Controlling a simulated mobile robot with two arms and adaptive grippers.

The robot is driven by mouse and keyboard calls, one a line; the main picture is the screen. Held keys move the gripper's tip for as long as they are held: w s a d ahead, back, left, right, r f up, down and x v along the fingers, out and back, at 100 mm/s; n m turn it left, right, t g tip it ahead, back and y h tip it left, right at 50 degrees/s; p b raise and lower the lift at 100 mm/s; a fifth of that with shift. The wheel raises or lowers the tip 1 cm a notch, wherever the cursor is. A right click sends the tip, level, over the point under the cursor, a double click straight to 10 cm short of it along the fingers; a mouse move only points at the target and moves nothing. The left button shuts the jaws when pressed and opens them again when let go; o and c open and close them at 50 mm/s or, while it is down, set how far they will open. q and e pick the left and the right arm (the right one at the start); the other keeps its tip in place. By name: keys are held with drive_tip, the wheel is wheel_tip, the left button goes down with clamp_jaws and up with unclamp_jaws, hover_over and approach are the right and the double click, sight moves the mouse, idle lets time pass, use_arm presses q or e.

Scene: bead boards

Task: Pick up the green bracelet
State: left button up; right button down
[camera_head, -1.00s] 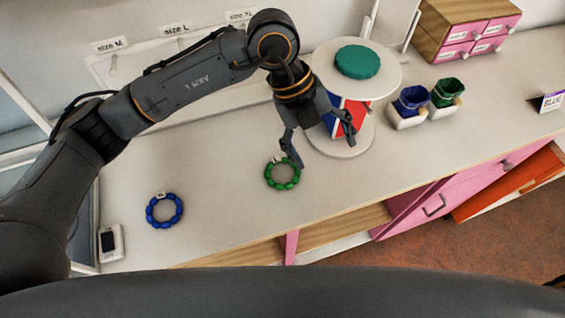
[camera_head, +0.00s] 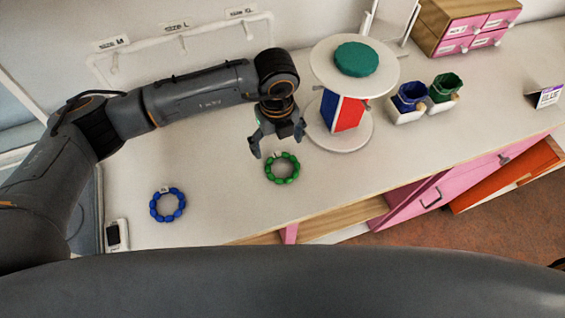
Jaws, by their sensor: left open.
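The green bracelet (camera_head: 294,177), a ring of green beads with a small white tag, lies flat on the light table (camera_head: 225,215). My left gripper (camera_head: 277,146) is open and empty just behind the bracelet, its fingers spread apart. In this view the fingertips appear near the bracelet's far side; I cannot tell how high they are above the table. My right gripper is not in view.
A blue bracelet (camera_head: 181,207) lies to the left, near a small white device (camera_head: 116,236). A round two-tier stand (camera_head: 325,68) with a green disc is right of my gripper. Blue (camera_head: 409,97) and green (camera_head: 445,88) cups stand further right.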

sight(277, 155)
use_arm(q)
wheel_tip(277, 155, down, 4)
drive_tip(key=shift+s+a+p, duration=0.1)
drive_tip(key=shift+a+p, duration=0.05)
drive_tip(key=shift+p, duration=0.5)
drive_tip(key=c, duration=1.2)
drive_tip(key=shift+o, duration=0.2)
drive_tip(key=shift+r, duration=0.15)
